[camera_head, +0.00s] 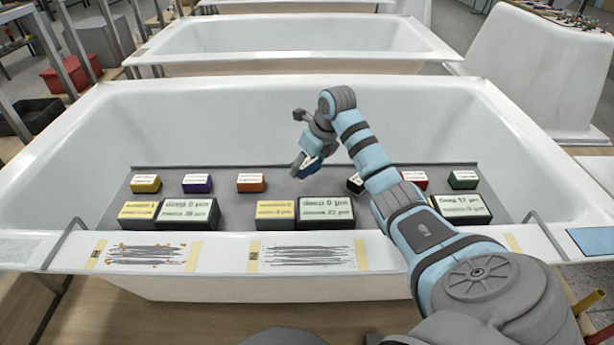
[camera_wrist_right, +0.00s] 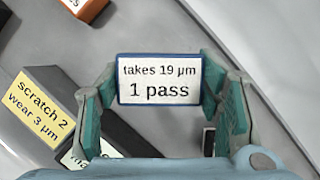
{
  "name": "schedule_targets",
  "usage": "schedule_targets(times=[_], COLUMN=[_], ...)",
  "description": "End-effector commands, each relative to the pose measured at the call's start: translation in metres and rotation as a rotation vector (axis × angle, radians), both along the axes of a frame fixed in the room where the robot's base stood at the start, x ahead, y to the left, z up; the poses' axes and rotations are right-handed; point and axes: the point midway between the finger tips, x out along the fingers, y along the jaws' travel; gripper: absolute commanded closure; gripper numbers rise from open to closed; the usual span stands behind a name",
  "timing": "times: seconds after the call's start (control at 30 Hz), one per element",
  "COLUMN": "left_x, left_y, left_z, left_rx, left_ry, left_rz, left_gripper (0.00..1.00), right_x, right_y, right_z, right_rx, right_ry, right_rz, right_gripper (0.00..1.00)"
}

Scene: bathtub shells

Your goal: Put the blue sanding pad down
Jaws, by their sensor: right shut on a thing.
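The blue sanding pad (camera_wrist_right: 159,55) shows in the right wrist view with a white label reading "takes 19 µm, 1 pass". My right gripper (camera_wrist_right: 160,95) is shut on it, with a finger at each side. In the head view the pad (camera_head: 310,168) hangs tilted from the right gripper (camera_head: 306,158), above the grey tray (camera_head: 290,172) in the tub. It appears above the gap between the orange pad (camera_head: 250,185) and the black pad (camera_head: 355,187). The gripper partly hides it there. My left gripper is out of view.
Yellow (camera_head: 145,185), purple (camera_head: 197,185), red (camera_head: 414,183) and green (camera_head: 463,181) pads share the row. Labelled blocks (camera_head: 326,213) stand in front. The near tub rim (camera_head: 220,250) carries taped scratch patches. My right arm covers part of the tray's right side.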

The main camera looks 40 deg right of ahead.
Motion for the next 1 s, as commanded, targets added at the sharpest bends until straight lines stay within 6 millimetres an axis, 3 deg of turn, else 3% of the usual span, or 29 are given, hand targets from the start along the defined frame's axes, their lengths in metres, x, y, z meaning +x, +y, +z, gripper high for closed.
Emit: schedule_targets(times=[0.33,0.67,0.7,0.8,1.0], left_x=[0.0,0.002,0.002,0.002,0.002], left_y=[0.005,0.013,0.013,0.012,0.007], left_z=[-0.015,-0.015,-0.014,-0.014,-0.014], left_rx=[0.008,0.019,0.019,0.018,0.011], left_ry=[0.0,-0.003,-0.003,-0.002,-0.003], left_rz=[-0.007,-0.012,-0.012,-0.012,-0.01], left_gripper=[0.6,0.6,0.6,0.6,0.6], right_x=[0.0,0.0,0.001,0.001,0.001], right_y=[0.001,0.001,0.001,0.001,0.001], right_z=[-0.057,-0.059,-0.059,-0.058,-0.058], right_rx=[0.0,0.0,0.0,0.0,0.0], right_ry=[0.0,-0.002,-0.002,-0.002,-0.002], right_rz=[0.002,0.002,0.002,0.002,0.002], right_gripper=[0.67,0.67,0.36,0.2,0.2])
